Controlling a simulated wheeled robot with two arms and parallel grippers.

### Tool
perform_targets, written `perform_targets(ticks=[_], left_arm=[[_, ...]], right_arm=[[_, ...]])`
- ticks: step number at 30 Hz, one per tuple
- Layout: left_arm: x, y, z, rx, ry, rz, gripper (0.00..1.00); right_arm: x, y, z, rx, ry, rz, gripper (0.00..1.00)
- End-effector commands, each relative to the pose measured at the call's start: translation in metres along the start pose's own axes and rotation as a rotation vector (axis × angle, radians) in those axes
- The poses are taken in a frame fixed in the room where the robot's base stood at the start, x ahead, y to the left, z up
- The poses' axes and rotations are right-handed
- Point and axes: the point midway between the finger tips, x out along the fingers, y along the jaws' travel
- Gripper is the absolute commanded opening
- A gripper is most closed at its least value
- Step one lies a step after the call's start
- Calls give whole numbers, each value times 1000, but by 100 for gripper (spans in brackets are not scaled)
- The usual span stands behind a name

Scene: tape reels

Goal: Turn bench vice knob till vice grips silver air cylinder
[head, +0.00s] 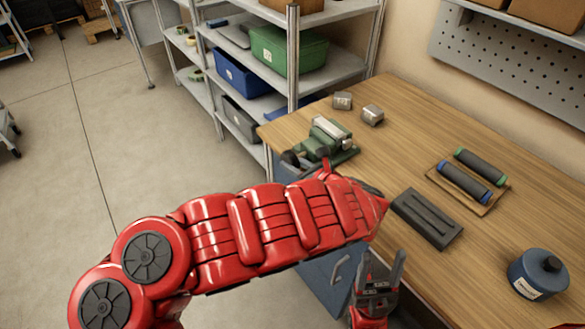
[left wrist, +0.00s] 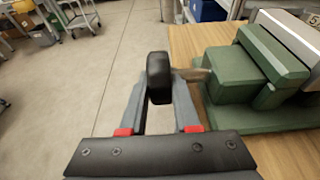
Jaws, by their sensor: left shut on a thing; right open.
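The green bench vice (head: 322,145) stands at the left corner of the wooden bench; its green body (left wrist: 235,72) fills the right of the left wrist view. A silver piece (head: 335,134), apparently the air cylinder, sits at the vice's jaws and also shows in the left wrist view (left wrist: 290,38). I cannot tell whether the jaws touch it. The black knob (left wrist: 158,72) is between the fingers of my left gripper (left wrist: 160,92), which is shut on it. In the head view my red left arm hides most of that gripper. My right gripper (head: 380,272) is open and empty at the bench's front edge.
A dark grey slotted block (head: 427,218), a wooden tray (head: 489,205) with two dark cylinders, and a blue round container (head: 538,274) stand to the right. Shelves with bins (head: 287,52) stand behind the bench.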

Motion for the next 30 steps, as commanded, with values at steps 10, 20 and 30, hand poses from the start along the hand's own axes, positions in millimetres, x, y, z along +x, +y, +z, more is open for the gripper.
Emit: perform_targets(ticks=[10, 20, 30], left_arm=[[-1, 0, -3, 3, -20, 0, 0], [-1, 0, -3, 3, -19, 0, 53], [0, 0, -1, 2, -17, 1, 60]], right_arm=[[-4, 0, 1, 0, 0, 0, 60], [-4, 0, 1, 0, 0, 0, 60], [-3, 0, 0, 0, 0, 0, 60]])
